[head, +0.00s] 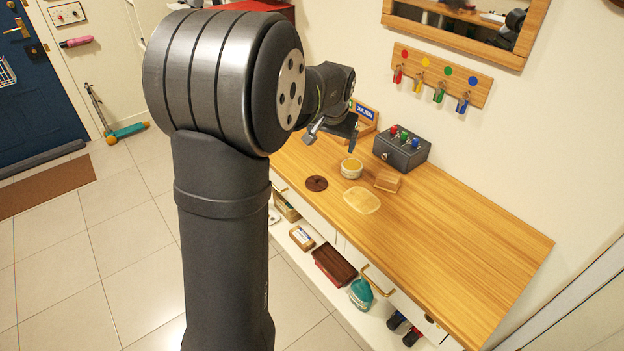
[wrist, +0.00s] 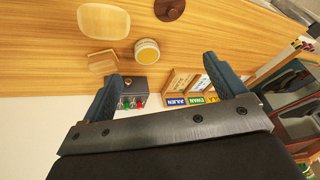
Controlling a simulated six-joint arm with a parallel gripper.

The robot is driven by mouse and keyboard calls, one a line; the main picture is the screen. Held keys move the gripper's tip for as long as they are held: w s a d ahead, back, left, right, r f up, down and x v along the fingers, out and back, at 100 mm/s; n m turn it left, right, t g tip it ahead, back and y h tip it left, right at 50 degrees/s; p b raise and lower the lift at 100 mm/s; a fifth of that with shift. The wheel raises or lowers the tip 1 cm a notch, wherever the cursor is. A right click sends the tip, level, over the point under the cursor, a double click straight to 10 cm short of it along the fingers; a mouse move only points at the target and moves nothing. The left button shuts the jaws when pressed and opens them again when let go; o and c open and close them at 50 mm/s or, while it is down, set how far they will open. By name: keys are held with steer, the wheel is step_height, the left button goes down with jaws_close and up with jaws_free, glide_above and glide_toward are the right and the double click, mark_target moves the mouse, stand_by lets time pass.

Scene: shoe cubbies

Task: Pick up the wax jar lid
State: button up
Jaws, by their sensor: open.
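The wax jar lid appears to be the dark brown round disc (head: 316,183) lying flat near the front edge of the wooden counter. It also shows at the top of the wrist view (wrist: 170,9), with a small knob on it, partly cut off by the frame. The wax jar (head: 351,169), a pale jar with yellow contents, stands beside it, apart from it; it also shows in the wrist view (wrist: 147,52). My gripper (head: 334,135) is open and empty above the counter, beyond the lid and jar. In the wrist view, its blue-grey fingers (wrist: 162,72) are spread wide.
A pale yellow rounded dish (head: 361,200) and a small wooden block-like piece (head: 388,181) lie near the jar. A dark box with coloured knobs (head: 402,150) stands against the wall, and name signs (head: 366,113) stand at the far end. The counter's right part is clear.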

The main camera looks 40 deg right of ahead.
steer(key=w+a+f+n, duration=0.2)
steer(key=a+f+n, duration=0.1)
steer(key=a+f, duration=0.15)
glide_above(316, 179)
steer(key=s+a, duration=0.3)
steer(key=f, duration=0.9)
steer(key=shift+w+d+f, duration=0.2)
steer(key=shift+w+d, duration=0.05)
steer(key=shift+w+d+r+x, duration=0.1)
steer(key=shift+x, duration=1)
steer(key=shift+w+d+r+x, duration=0.1)
steer(key=shift+w+d+x, duration=0.05)
steer(key=shift+x, duration=0.95)
steer(key=shift+w+d+x, duration=0.1)
steer(key=shift+x, duration=1)
steer(key=c, duration=1)
